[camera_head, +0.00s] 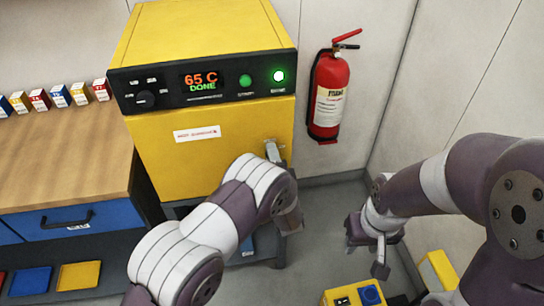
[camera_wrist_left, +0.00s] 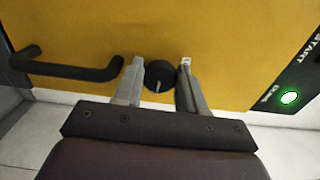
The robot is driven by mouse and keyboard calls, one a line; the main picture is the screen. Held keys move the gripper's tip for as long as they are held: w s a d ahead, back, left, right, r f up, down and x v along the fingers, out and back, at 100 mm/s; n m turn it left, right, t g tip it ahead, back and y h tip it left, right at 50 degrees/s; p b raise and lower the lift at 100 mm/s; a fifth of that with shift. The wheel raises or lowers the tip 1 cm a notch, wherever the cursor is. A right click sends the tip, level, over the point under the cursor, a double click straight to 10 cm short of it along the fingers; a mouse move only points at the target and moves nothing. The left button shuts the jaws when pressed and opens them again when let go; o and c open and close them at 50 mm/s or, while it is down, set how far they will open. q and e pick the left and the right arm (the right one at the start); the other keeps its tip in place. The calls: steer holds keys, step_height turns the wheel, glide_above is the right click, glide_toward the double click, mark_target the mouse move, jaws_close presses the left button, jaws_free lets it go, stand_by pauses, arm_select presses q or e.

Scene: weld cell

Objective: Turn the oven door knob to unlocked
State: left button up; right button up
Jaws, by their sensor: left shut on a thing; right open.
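The yellow oven (camera_head: 160,160) stands at the back. Its door knob (camera_wrist_left: 159,75) is a small black round knob with a light pointer mark, seen in the left wrist view between my left fingers. The mark points toward the gripper's palm in that view. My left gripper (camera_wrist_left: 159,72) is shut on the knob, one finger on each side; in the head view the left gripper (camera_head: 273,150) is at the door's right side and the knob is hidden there. A black door handle (camera_wrist_left: 65,66) lies left of it in the wrist view. My right gripper (camera_head: 367,249) is open and empty.
The oven panel shows "65 C DONE", with a lit green lamp (camera_head: 278,76) and a black dial (camera_head: 145,99). A red fire extinguisher (camera_head: 329,95) hangs right of the oven. A wooden bench (camera_head: 70,150) stands left. A yellow box (camera_head: 340,293) is below my right gripper.

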stand_by(0.3)
arm_select(q)
steer(key=o, duration=1)
steer(key=s+d+b, duration=0.1)
steer(key=s+d, duration=0.1)
steer(key=s, duration=1)
steer(key=shift+s+d, duration=0.25)
